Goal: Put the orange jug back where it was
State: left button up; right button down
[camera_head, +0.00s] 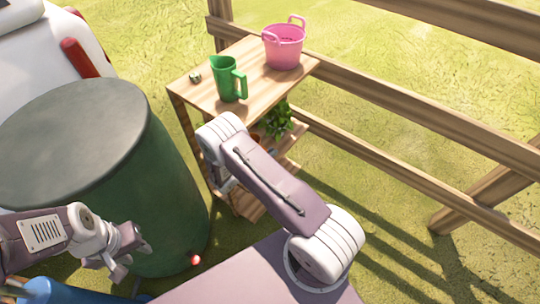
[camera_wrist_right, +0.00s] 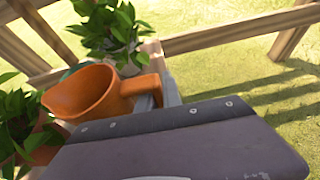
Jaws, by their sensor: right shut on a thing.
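The orange jug (camera_wrist_right: 82,97) shows in the right wrist view, at left centre, with its handle toward the right. My right gripper (camera_wrist_right: 156,92) is at the handle and shut on it; my own wrist covers much of the lower view. In the head view my right arm hides that gripper and nearly all of the jug, in front of the lower shelves of the wooden rack (camera_head: 196,97). I cannot tell whether the jug touches a shelf. My left gripper (camera_head: 128,257) is open and empty beside the green barrel.
A green jug (camera_head: 227,80) and a pink bucket (camera_head: 284,48) stand on the rack's top. Potted plants (camera_wrist_right: 108,30) are close around the orange jug. A green barrel (camera_head: 165,190) stands left of the rack. A wooden fence (camera_head: 400,103) runs behind; grass to the right is free.

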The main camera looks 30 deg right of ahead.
jog(key=shift+f, duration=0.1)
jog(key=shift+f, duration=0.2)
jog(key=c, duration=1.5)
grip_release()
